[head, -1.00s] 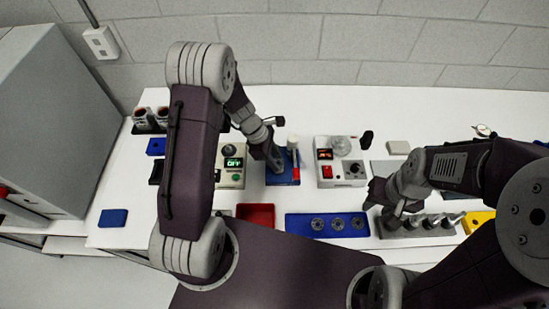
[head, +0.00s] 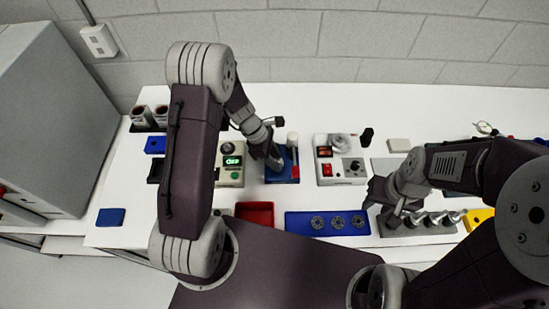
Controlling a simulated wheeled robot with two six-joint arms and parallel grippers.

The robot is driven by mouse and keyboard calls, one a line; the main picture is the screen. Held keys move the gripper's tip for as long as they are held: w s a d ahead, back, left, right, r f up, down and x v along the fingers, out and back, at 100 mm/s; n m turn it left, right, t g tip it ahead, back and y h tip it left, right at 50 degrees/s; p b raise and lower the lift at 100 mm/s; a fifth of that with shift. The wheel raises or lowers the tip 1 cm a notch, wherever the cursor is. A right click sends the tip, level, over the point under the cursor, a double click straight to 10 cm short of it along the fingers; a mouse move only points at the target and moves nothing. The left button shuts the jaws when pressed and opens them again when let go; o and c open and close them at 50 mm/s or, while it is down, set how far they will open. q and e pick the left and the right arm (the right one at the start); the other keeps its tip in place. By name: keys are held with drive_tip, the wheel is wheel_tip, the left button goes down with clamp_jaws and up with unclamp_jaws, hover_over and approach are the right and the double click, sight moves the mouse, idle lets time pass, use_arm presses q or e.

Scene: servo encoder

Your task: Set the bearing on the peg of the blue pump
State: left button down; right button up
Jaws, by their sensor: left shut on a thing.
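My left gripper (head: 274,163) reaches down over a blue block-like unit (head: 282,177), which I take for the blue pump. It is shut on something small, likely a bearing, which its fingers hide. I cannot make out the pump's peg, or whether the held thing touches it. Several ring-shaped bearings (head: 337,222) lie in a row in the blue tray (head: 299,232), whose left end is bare. My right gripper (head: 376,200) hangs near the tray's right end, beside a grey rack; its finger opening is unclear.
A control box with a lit display (head: 231,163) is to the left, a white instrument (head: 342,167) to the right. A red bin (head: 255,213) and a grey rack of metal cylinders (head: 418,227) lie in front.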

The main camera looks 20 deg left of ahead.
use_arm(q)
drive_tip(key=shift+f, duration=0.1)
drive_tip(key=shift+f+b, duration=0.55)
drive_tip(key=c, duration=0.9)
unclamp_jaws()
drive_tip(key=shift+o, duration=0.2)
drive_tip(key=o, duration=0.3)
